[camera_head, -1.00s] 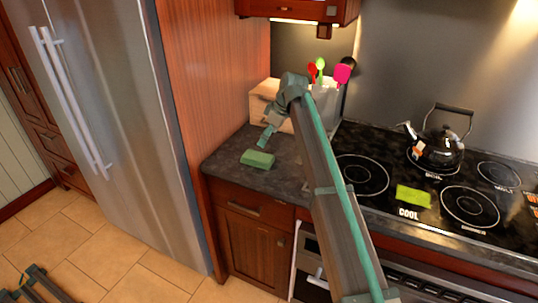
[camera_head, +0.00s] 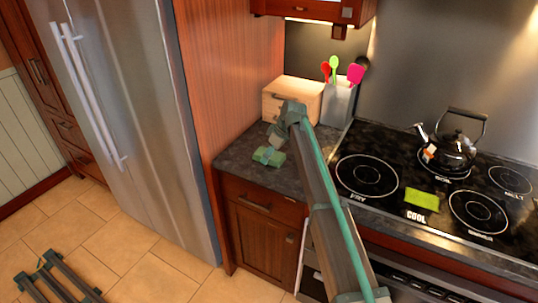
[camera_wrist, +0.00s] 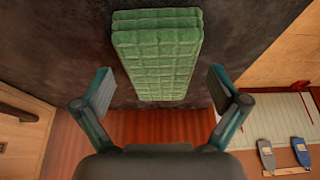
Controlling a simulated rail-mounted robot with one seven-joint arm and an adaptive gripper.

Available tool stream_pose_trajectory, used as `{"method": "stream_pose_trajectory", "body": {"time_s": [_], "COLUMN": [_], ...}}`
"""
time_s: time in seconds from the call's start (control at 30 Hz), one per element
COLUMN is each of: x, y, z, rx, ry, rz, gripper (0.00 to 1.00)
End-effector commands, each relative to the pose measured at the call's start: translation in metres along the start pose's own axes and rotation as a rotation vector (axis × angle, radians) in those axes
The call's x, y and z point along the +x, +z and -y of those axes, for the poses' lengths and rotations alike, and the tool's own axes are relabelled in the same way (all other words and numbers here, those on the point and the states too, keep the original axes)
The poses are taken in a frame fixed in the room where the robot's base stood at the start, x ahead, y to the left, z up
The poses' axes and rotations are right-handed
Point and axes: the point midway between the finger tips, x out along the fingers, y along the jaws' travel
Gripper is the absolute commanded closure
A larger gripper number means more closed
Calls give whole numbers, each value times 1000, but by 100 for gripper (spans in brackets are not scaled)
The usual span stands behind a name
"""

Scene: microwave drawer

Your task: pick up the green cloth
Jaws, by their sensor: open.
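The green cloth (camera_head: 277,159) is a folded, thick pad lying on the dark counter, left of the stove. In the wrist view the cloth (camera_wrist: 157,50) shows a quilted grid pattern and stacked layers. My gripper (camera_head: 268,150) is over the cloth, partly hiding it in the head view. In the wrist view my gripper (camera_wrist: 160,88) is open, with one finger on each side of the cloth's near end. Gaps show between the cloth and both fingers, and nothing is held.
A wooden box (camera_head: 292,97) and a utensil holder (camera_head: 338,105) stand behind my gripper. The stove (camera_head: 400,170) to the right holds a kettle (camera_head: 452,150) and a flat yellow-green item (camera_head: 422,200). The tall fridge (camera_head: 130,120) and wood panel (camera_head: 240,80) bound the left side.

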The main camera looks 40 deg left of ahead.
Motion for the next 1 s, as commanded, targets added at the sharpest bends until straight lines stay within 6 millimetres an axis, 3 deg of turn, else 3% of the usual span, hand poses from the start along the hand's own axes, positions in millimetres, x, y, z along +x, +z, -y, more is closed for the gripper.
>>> {"method": "stream_pose_trajectory", "body": {"time_s": [0.23,0.6,1.0], "x": [3,3,-2], "y": [0,0,-2], "z": [0,0,0], "rx": [0,0,0], "ry": [1,1,1], "rz": [-1,-1,-1], "gripper": [3,62,63]}}
